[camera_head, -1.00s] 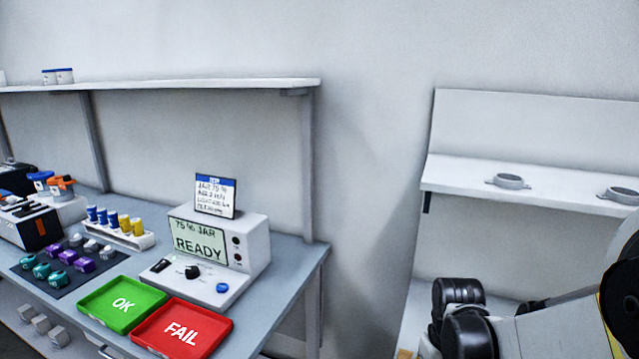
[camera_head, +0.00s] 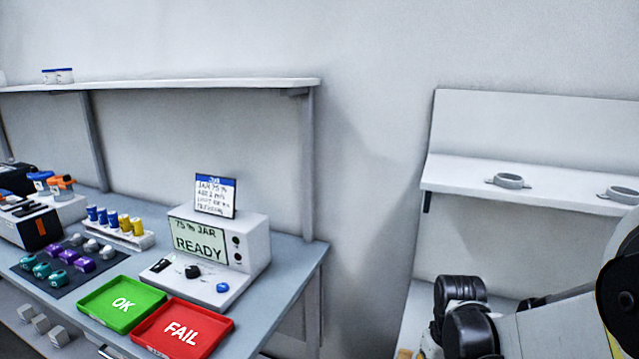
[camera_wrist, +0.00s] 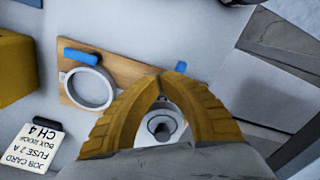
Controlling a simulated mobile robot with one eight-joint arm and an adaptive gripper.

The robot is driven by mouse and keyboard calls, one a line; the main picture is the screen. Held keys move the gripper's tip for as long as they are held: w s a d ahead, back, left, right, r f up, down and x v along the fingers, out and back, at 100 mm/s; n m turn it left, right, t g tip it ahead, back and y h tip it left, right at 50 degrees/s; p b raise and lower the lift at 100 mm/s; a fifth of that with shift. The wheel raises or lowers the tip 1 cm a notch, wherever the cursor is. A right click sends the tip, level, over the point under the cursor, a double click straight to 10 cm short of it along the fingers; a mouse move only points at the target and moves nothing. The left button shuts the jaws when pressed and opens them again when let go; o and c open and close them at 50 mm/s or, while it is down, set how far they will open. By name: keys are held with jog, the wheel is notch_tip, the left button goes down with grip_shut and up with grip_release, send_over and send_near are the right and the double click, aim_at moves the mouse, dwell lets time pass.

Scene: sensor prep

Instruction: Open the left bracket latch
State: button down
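In the wrist view, a wooden board (camera_wrist: 125,68) carries a grey ring bracket (camera_wrist: 107,98) on the left with a blue latch handle (camera_wrist: 83,56) at its upper edge. A second ring bracket (camera_wrist: 176,116) shows between my gripper's fingers, with a small grey part inside it. A blue latch piece (camera_wrist: 180,67) stands just beyond the right fingertip; whether they touch, I cannot tell. My gripper (camera_wrist: 161,76) has bowed yellow fingers whose tips appear to meet. Nothing shows gripped between the tips. The fingers hide part of the second bracket. The head view does not show the fingers.
A yellow block (camera_wrist: 14,68) and a job card (camera_wrist: 30,148) lie left of the board. The head view shows a bench with a tester (camera_head: 250,245), a green OK tray (camera_head: 95,303), a red FAIL tray (camera_head: 160,345), and a right shelf (camera_head: 455,178) with two grey rings.

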jog(key=shift+w+d, duration=0.2)
jog(key=shift+w, duration=0.65)
dwell(0.6)
notch_tip(320, 180, up, 6)
jog(key=p, duration=0.4)
jog(key=shift+a, duration=0.25)
dwell(0.4)
jog(key=shift+r, duration=0.1)
jog(key=s+a+r+t, duration=0.2)
jog(key=s+r+t, duration=0.1)
jog(key=s+r, duration=0.3)
jog(key=s+a+r+m+t, duration=0.1)
jog(key=s+a+r+t, duration=0.1)
jog(key=s+r+t, duration=0.2)
jog(key=v, duration=0.4)
jog(key=shift+s+a, duration=0.3)
jog(key=shift+a, duration=0.1)
jog(key=shift+f, duration=0.15)
